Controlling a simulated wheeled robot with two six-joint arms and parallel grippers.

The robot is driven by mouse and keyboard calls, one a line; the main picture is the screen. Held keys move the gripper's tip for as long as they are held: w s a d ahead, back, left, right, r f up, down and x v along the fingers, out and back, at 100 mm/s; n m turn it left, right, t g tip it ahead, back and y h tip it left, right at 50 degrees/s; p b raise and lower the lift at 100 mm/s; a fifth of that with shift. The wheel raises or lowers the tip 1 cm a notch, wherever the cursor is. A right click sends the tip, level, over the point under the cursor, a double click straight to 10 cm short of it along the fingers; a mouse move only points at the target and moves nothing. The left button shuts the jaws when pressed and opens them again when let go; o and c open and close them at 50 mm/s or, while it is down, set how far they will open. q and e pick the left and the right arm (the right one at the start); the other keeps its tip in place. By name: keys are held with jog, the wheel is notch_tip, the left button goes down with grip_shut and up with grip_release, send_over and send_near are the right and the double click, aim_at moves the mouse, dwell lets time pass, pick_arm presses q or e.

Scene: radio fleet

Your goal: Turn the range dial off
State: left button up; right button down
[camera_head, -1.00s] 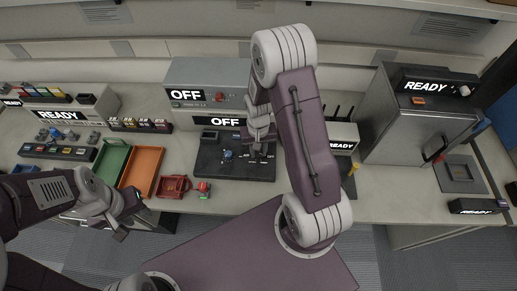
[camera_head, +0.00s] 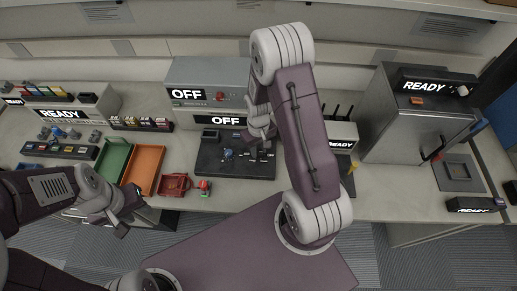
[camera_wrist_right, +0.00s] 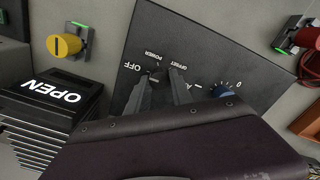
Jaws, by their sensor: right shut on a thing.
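A dark flat panel (camera_head: 235,170) lies on the bench below white OFF signs. In the right wrist view it carries a blue knob (camera_wrist_right: 222,92) and a small dark dial (camera_wrist_right: 155,77) near the printed words OFF and POWER. My right gripper (camera_wrist_right: 163,84) reaches down over the panel, its fingers close about the dark dial and partly hiding it. The dial's exact setting is hard to read. The blue knob (camera_head: 228,154) stands free to the left in the head view. My left gripper (camera_head: 130,214) hangs empty before the bench front; its jaw opening is unclear.
Green (camera_head: 113,160) and orange (camera_head: 146,168) trays lie left of the panel, with a red holder (camera_head: 175,185) nearby. A READY cabinet (camera_head: 420,120) stands right. In the wrist view, an OPEN box (camera_wrist_right: 55,98) and yellow knob (camera_wrist_right: 67,45) sit beside the panel.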

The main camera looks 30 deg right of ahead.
aim_at(258, 151)
jog(key=shift+w+r, duration=0.1)
jog(key=shift+w, duration=0.1)
jog(key=c, duration=1.3)
grip_release()
jog(key=shift+o, duration=0.9)
jog(key=shift+s, duration=0.15)
notch_tip(258, 151, up, 9)
jog(key=s+a+r+t, duration=0.1)
jog(key=s+a+r, duration=0.2)
jog(key=s+a, duration=0.2)
jog(key=shift+s+r+m, duration=0.4)
jog(key=shift+s, duration=1.5)
